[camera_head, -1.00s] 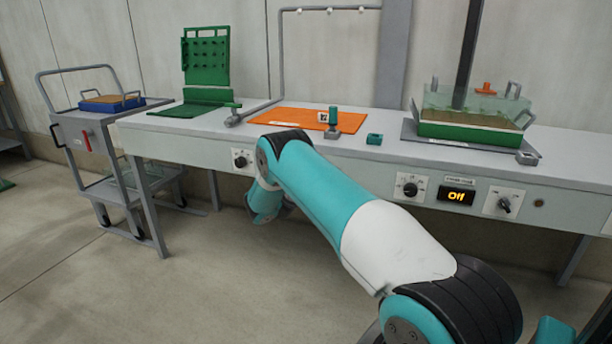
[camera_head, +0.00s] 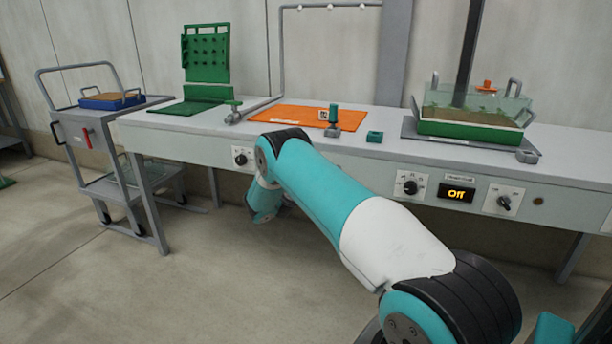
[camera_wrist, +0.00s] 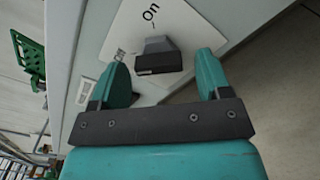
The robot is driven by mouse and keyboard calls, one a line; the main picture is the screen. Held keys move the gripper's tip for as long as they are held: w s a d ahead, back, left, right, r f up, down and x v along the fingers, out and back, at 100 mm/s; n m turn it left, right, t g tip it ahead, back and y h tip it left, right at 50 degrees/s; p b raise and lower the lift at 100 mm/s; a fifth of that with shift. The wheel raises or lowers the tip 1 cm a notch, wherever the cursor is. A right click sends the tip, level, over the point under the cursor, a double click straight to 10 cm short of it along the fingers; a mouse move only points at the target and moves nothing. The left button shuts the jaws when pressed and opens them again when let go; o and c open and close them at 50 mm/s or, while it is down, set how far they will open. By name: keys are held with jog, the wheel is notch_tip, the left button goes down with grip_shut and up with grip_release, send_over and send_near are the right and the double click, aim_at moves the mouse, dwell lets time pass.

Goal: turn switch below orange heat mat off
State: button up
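The orange heat mat (camera_head: 318,117) lies on the bench, with the panel front below it. In the wrist view a dark switch knob (camera_wrist: 160,57) sits on a white plate (camera_wrist: 190,22) marked "On"; its narrow end lies towards that word. My gripper (camera_wrist: 163,76) is open, with one teal finger on each side of the knob and a gap on both sides. I cannot tell any contact. In the head view my arm hides the gripper and part of the panel below the mat. A knob on a plate (camera_head: 241,157) shows just left of my arm.
A cart (camera_head: 105,150) stands left.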

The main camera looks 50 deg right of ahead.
jog(key=shift+d, duration=0.15)
jog(key=b+v, duration=1.5)
jog(key=v, duration=0.2)
jog(key=shift+a, duration=0.25)
dwell(0.3)
